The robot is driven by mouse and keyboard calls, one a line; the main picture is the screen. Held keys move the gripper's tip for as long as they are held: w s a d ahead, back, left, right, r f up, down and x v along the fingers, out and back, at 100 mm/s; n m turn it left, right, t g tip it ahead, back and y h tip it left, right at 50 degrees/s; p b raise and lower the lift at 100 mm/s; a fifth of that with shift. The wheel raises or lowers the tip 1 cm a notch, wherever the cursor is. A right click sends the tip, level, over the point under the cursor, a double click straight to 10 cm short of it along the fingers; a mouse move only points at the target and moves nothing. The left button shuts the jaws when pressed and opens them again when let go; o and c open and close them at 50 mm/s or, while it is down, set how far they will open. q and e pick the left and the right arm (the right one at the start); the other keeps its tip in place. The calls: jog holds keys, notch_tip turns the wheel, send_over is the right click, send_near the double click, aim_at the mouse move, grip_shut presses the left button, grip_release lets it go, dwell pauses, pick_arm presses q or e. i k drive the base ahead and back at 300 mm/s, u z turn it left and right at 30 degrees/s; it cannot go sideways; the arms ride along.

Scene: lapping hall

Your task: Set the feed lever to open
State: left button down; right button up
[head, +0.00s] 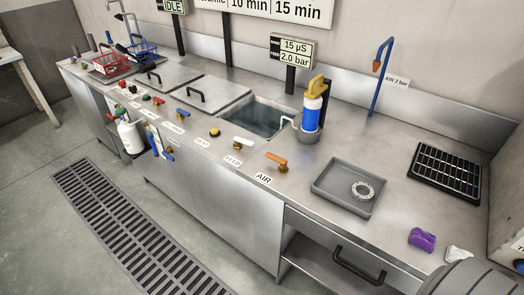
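The feed lever (240,143) is a small orange-brown handle on the front part of the steel bench. It stands behind a white label (233,160) that appears to read FEED. It is small in the picture, and I cannot tell whether it is set open or closed. A larger orange lever (277,159) stands to its right, behind the label AIR (263,178). A display (293,52) behind the sink reads FEED, 15 µS and 2.0 bar. Neither of my grippers shows in the head view.
A sink (257,117) and a blue-and-yellow cylinder (312,108) stand behind the levers. A grey tray (330,205) holds a clear ring (362,190). A purple block (422,239) and a black rack (445,172) lie right.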

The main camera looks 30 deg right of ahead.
aim_at(238, 140)
jog(key=i, duration=0.6)
jog(key=z, duration=2.2)
